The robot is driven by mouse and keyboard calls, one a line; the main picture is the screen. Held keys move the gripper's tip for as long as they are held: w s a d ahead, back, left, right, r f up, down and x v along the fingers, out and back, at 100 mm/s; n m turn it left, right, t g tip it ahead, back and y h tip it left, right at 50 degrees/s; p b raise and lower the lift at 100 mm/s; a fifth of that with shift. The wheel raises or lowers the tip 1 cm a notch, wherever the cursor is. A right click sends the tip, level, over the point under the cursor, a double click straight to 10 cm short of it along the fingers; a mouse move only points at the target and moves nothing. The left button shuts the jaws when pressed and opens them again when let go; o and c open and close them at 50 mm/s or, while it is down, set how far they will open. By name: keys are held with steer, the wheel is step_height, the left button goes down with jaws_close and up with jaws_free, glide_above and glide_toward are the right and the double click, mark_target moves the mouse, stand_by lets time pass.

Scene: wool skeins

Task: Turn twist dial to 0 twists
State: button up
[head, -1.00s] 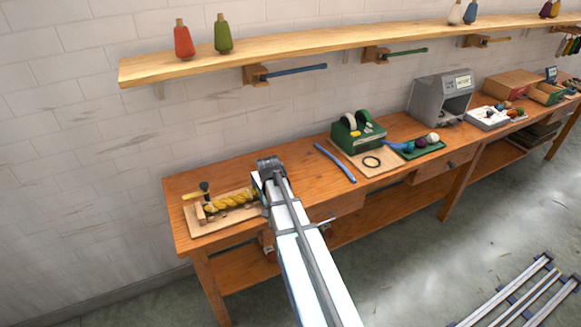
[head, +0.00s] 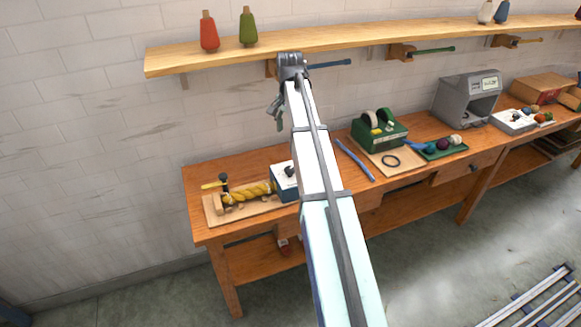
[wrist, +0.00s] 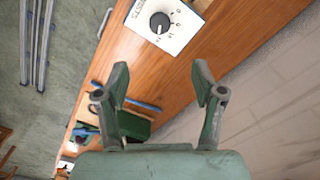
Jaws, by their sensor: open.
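The twist dial (wrist: 160,22) is a round black knob on a white plate (wrist: 181,36) with printed marks, at the top of the wrist view. I cannot read for certain which mark it points at. In the head view its blue-sided box (head: 284,184) stands on the bench, right of a yellow twisted skein (head: 249,192), partly hidden by my arm. My gripper (wrist: 161,76) is open and empty, fingers apart, well clear of the dial. In the head view my gripper (head: 277,116) hangs high above the bench, in front of the wall.
The wooden shelf (head: 180,61) with red (head: 208,34) and green (head: 248,28) cones is close to my raised wrist. A blue rod (head: 354,160), a green device (head: 378,130) and a grey box (head: 466,98) lie farther right on the bench (head: 215,172).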

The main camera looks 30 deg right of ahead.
mark_target(290, 169)
step_height(290, 169, down, 16)
steer(key=p, duration=0.4)
steer(key=shift+f, duration=0.2)
steer(key=c, duration=1.1)
